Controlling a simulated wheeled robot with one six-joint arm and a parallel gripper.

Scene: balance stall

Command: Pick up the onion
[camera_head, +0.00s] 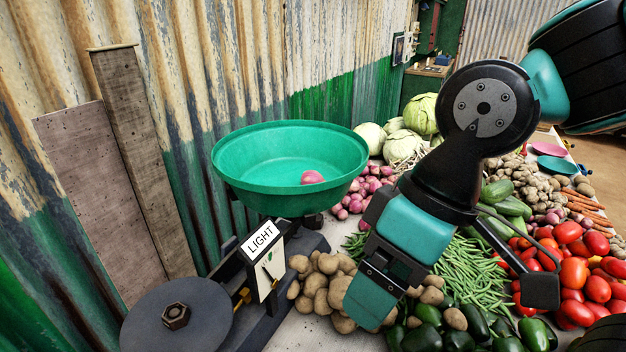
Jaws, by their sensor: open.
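A pink-red onion (312,177) lies inside the green pan (236,190) of the scale, toward the pan's right side. More onions (368,187) of the same kind lie in a heap just right of the pan. My gripper (455,300) is open and empty, with its fingers spread wide, to the right of and nearer than the pan. It is above the potatoes, green beans and peppers, apart from the onion in the pan. The arm hides part of the produce behind it.
Potatoes (322,285), green peppers (424,338), tomatoes (570,270) and cabbages (402,146) crowd the table. A corrugated wall (250,80) with leaning boards (140,150) stands close behind the scale.

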